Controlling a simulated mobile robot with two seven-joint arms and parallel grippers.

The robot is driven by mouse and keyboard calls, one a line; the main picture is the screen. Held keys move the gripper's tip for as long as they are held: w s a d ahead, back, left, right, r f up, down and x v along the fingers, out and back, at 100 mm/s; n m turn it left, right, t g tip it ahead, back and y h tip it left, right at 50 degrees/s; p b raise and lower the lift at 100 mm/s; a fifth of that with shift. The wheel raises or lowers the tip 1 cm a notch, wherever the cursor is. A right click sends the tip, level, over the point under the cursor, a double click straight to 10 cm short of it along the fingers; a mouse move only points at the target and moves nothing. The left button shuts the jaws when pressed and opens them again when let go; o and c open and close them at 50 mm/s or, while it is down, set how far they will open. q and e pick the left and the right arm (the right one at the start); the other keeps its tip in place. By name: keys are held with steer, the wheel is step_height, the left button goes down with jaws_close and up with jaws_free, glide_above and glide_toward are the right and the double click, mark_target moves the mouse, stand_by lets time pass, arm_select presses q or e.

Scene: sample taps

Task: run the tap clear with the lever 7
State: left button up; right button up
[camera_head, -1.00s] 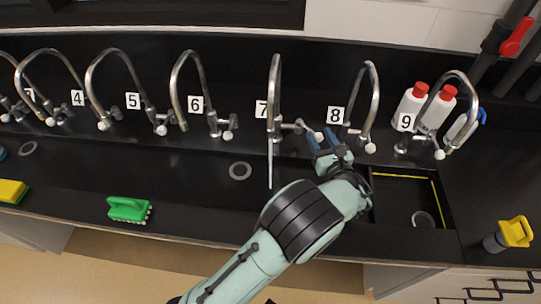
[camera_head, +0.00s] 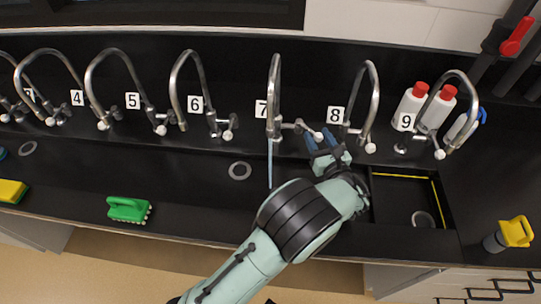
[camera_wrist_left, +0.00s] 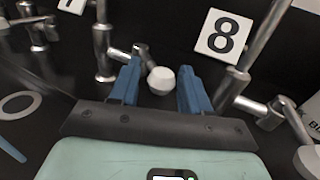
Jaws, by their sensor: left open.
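My left gripper (camera_head: 320,135) is open at the lever's end. In the left wrist view the white knob (camera_wrist_left: 161,80) lies between the two blue fingers (camera_wrist_left: 160,88), with gaps on both sides. My right gripper is out of view.
Tap 8 (camera_head: 374,90) stands close to the right of my gripper. A green brush (camera_head: 128,209) lies at the front left. White bottles with red caps (camera_head: 411,105) stand behind tap 9 (camera_head: 468,95). A round drain (camera_head: 239,171) lies left of the stream.

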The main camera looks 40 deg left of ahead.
arm_select(q)
steer(key=s+a, duration=0.4)
steer(key=s, duration=0.1)
steer(key=p+v, duration=0.1)
steer(key=v, duration=0.6)
steer(key=shift+w+d, duration=0.2)
steer(key=shift+d, duration=0.2)
stand_by(0.5)
